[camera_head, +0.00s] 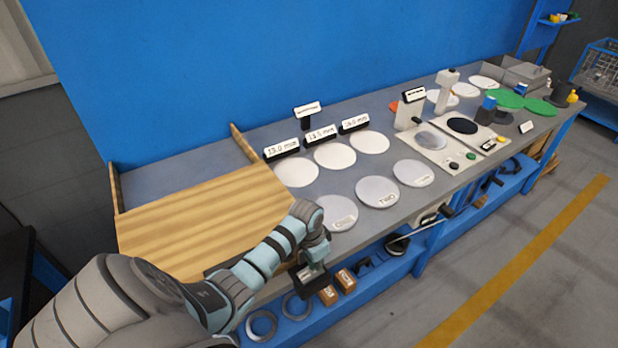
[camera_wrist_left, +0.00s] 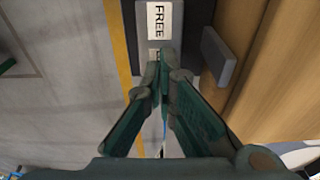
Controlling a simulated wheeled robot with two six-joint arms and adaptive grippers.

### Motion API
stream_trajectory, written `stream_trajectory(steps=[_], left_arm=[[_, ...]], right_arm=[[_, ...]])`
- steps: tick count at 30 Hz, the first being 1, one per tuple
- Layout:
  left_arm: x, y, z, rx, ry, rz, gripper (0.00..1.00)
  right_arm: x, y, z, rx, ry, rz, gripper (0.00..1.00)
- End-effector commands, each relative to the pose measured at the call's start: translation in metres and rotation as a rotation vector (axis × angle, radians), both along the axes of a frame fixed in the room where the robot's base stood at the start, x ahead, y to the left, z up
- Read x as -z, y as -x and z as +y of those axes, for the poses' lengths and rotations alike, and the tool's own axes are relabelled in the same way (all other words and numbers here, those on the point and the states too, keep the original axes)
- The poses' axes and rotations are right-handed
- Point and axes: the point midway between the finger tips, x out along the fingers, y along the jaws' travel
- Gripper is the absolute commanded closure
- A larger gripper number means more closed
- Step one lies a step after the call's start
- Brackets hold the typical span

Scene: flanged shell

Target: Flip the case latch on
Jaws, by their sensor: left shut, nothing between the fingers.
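The left wrist view shows a dark grey strip (camera_wrist_left: 185,12) with a white label reading FREE (camera_wrist_left: 158,20). In the head view my left gripper (camera_head: 315,283) hangs at the bench's front edge, and the latch cannot be made out there. My right gripper is out of view.
A wooden board (camera_head: 200,215) covers the bench's left end. White discs (camera_head: 335,156) and grey labelled discs (camera_head: 377,191) lie to the right of my arm. A blue lower shelf (camera_head: 375,285) holds rings and small boxes. The floor in front is clear.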

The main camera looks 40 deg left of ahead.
Motion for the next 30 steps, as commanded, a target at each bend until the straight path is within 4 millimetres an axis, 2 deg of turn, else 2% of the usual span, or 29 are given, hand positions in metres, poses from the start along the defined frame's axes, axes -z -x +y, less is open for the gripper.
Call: stream_trajectory(steps=[8, 15, 25, 30], left_arm=[[0.000, 0.000, 0.000, 0.000, 0.001, 0.001, 1.00], [-0.028, 0.000, 0.000, 0.000, 0.000, 0.000, 1.00], [-0.060, -0.001, 0.000, 0.001, -0.001, -0.002, 1.00], [-0.068, 0.000, 0.000, 0.000, 0.000, 0.000, 1.00]], right_arm=[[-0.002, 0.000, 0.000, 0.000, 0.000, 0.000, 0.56], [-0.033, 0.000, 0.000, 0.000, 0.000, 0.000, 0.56], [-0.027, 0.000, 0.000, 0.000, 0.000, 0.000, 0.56], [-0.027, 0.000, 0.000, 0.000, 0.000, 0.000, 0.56]])
